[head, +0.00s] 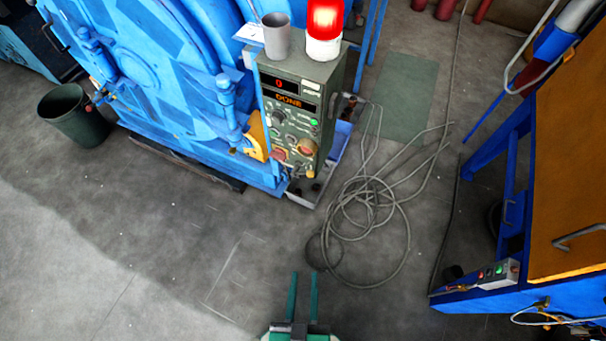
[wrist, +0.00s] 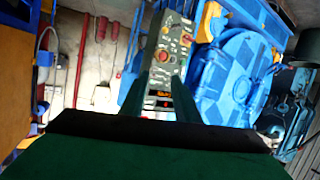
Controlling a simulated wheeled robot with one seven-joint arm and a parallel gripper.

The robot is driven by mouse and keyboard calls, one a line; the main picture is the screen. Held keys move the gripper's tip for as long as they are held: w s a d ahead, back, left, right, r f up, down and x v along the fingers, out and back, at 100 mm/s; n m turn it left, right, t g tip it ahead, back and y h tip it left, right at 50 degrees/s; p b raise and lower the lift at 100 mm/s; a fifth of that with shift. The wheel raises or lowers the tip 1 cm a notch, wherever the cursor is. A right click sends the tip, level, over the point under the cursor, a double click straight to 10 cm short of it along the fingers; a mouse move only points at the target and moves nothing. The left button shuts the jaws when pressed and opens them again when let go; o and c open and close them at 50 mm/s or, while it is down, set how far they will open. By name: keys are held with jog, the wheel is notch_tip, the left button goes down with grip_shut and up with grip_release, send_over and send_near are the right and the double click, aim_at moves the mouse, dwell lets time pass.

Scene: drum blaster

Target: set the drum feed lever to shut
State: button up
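The grey-green control box (head: 298,125) stands at the right front of the blue drum machine (head: 175,70). Its face carries knobs, buttons and a lit display (head: 288,100) that seems to read DONE. I cannot tell which fitting is the drum feed lever or how it is set; a yellow part (head: 257,137) sits at the box's left edge. My gripper (head: 304,274) is open and empty, low in the head view, apart from the box and in front of it. In the wrist view the control box (wrist: 170,50) shows beyond the parted fingers (wrist: 156,88).
A lit red beacon (head: 324,22) and grey cup (head: 276,36) stand on the box. Coiled cable (head: 372,205) lies on the floor to its right. A blue-and-orange cabinet (head: 568,175) stands at right, a dark bin (head: 73,115) at left. The floor at front left is clear.

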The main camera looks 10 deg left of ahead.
jog(key=w+a+f+n+g, duration=0.3)
jog(key=w+f+n, duration=0.2)
jog(key=w+f, duration=0.65)
jog(key=n+g+h, duration=0.5)
jog(key=n+g, duration=0.1)
jog(key=n, duration=0.5)
send_near(303, 173)
jog(key=x, duration=1)
jog(key=shift+d+f, duration=0.25)
jog(key=shift+d, duration=0.05)
jog(key=shift+w, duration=0.1)
jog(key=shift+c, duration=0.6)
grip_shut()
